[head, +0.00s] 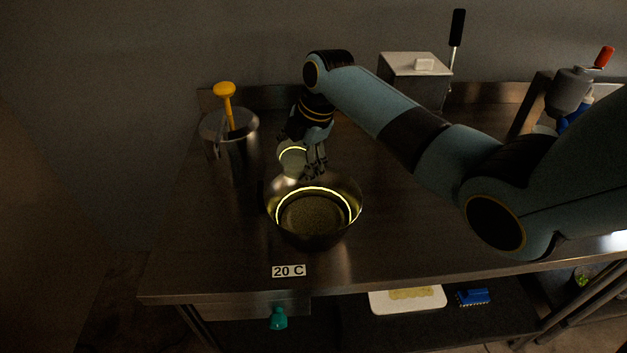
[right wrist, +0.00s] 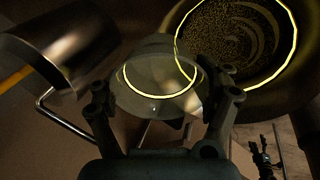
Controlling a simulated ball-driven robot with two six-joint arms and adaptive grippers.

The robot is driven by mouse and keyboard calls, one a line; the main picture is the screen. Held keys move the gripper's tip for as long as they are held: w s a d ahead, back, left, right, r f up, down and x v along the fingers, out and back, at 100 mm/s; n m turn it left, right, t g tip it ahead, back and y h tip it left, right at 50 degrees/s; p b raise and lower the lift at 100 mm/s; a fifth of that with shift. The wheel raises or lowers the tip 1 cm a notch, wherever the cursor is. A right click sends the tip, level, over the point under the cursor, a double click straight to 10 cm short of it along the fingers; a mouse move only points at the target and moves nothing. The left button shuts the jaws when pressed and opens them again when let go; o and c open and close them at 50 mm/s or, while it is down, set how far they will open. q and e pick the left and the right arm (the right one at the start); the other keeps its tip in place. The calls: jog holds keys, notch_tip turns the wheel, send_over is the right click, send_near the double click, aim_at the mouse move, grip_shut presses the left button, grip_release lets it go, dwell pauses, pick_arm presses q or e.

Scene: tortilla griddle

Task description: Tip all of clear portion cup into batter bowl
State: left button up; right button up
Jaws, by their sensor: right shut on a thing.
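The batter bowl (head: 314,239) is a metal bowl on the table, with a glowing yellow ring inside and a grainy brownish content. In the right wrist view the bowl (right wrist: 275,95) is at the upper right. The clear portion cup (head: 291,161) is see-through with a yellow ring around it. My right gripper (head: 314,166) is shut on the cup, just behind and above the bowl's far left rim. In the right wrist view the cup (right wrist: 152,103) sits between the fingers (right wrist: 163,100). What the cup holds is unclear. My left gripper is not in view.
A metal pot (head: 228,150) with a yellow-handled tool (head: 225,97) stands left of the cup. A label reading 20 C (head: 289,271) is in front of the bowl. A grey box-shaped device (head: 414,72) and a red-handled machine (head: 573,90) stand at the back right.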

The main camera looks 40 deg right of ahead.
aim_at(292, 143)
jog(key=shift+w+a+r+g, duration=0.1)
jog(key=shift+w+g, duration=0.45)
jog(key=shift+g, duration=0.15)
jog(key=shift+w+a+r+g+b, duration=0.15)
jog(key=shift+r+g+b, duration=0.15)
jog(key=shift+g, duration=0.3)
jog(key=shift+s+a, duration=0.1)
jog(key=shift+s, duration=0.1)
jog(key=shift+s+r+p, duration=0.1)
jog(key=shift+r+p, duration=0.2)
jog(key=shift+r, duration=0.05)
notch_tip(292, 143, up, 3)
jog(key=shift+f+g+p, duration=0.2)
jog(key=shift+g+p, duration=0.3)
jog(key=shift+p, duration=0.6)
jog(key=shift+f, duration=0.1)
jog(key=shift+f, duration=0.1)
